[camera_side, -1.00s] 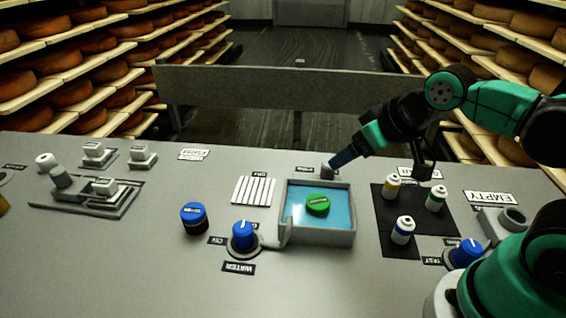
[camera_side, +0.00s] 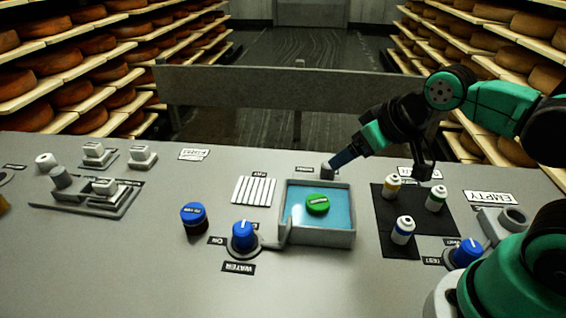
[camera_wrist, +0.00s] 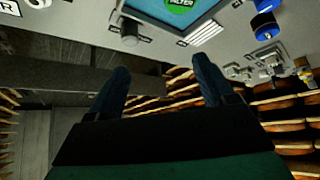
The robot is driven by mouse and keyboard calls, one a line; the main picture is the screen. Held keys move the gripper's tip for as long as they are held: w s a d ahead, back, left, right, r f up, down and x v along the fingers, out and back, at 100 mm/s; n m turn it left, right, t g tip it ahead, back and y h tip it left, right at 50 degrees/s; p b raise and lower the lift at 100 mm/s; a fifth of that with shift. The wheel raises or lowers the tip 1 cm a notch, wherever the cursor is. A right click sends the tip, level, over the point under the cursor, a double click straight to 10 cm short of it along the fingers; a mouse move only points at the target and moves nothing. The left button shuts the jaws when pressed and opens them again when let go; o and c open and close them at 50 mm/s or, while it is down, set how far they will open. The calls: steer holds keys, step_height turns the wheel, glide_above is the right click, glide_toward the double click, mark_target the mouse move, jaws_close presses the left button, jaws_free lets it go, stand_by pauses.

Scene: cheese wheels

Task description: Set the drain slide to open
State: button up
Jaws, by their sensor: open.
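A small grey knob (camera_side: 327,173) stands at the back edge of the blue-filled basin (camera_side: 348,238), beside a small label that I cannot read. It may be the drain slide, but no lettering confirms this. In the wrist view a grey knob (camera_wrist: 131,32) shows by the basin edge, above the left finger. My gripper (camera_side: 340,160) comes in from the back right, with its dark blue fingers close to the knob. The side view does not show whether they touch. In the wrist view my gripper (camera_wrist: 163,72) has its fingers spread, with nothing between them.
A green disc (camera_side: 317,204) lies in the basin. Several small bottles stand on a black mat (camera_side: 400,245) to the right. Blue knobs (camera_side: 243,234) are in front, a slotted vent (camera_side: 254,191) is left of the basin, and a grey slotted fixture (camera_side: 85,200) is far left.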

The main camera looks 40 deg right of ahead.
steer(key=shift+c, duration=0.3)
steer(key=m+g, duration=0.2)
steer(key=g, duration=0.5)
glide_above(328, 167)
steer(key=f, duration=0.5)
steer(key=shift+w+d+f, duration=0.2)
steer(key=shift+d+f, duration=0.1)
steer(key=shift+w+d+f, duration=0.2)
steer(key=shift+f, duration=3.1)
jaws_close()
